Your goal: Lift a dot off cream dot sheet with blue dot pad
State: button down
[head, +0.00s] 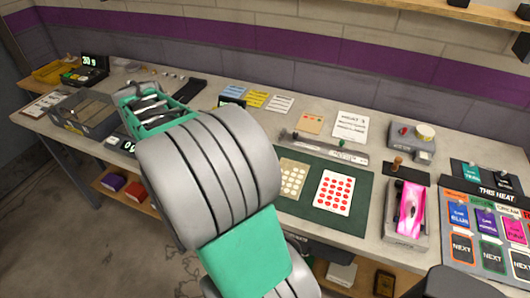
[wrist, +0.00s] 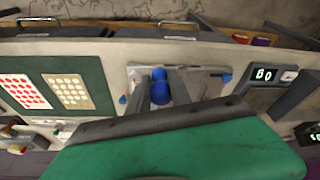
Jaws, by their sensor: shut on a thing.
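The cream dot sheet (head: 293,178) lies on the dark green mat, left of a white sheet of red dots (head: 336,192). In the wrist view, the cream sheet (wrist: 68,92) is left of my gripper (wrist: 161,91), also beside the red-dot sheet (wrist: 24,91). My gripper is shut on a blue knobbed piece, seemingly the blue dot pad (wrist: 160,86), over a pale plate (wrist: 198,82) with blue bits at its sides. I cannot tell whether the pad touches the plate. In the head view, my own arm hides the fingertips and pad.
The green mat (head: 265,207) has bare room around both sheets. Behind it is a long grey tray (head: 318,146). A pink car (head: 411,208) sits in a grey holder to the right. Lit number displays (wrist: 265,74) stand right of my gripper in the wrist view.

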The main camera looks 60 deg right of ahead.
jog(key=s+d+f+m+g+p, duration=0.1)
jog(key=s+d+f+m+g, duration=0.2)
jog(key=s+d+m, duration=0.9)
jog(key=m+g+y, duration=0.1)
jog(key=m, duration=0.4)
send_over(287, 178)
notch_tip(287, 178, down, 2)
jog(key=shift+w+a+f+b, duration=0.15)
jog(key=shift+f+b, duration=0.45)
jog(key=shift+f, duration=0.95)
jog(key=shift+w+a+f+b, duration=0.1)
jog(key=shift+w+f+b, duration=0.35)
jog(key=shift+f, duration=1.1)
jog(key=shift+s, duration=0.2)
jog(key=shift+f+b, duration=0.6)
jog(key=shift+b, duration=0.2)
notch_tip(287, 178, up, 7)
jog(key=p, duration=0.4)
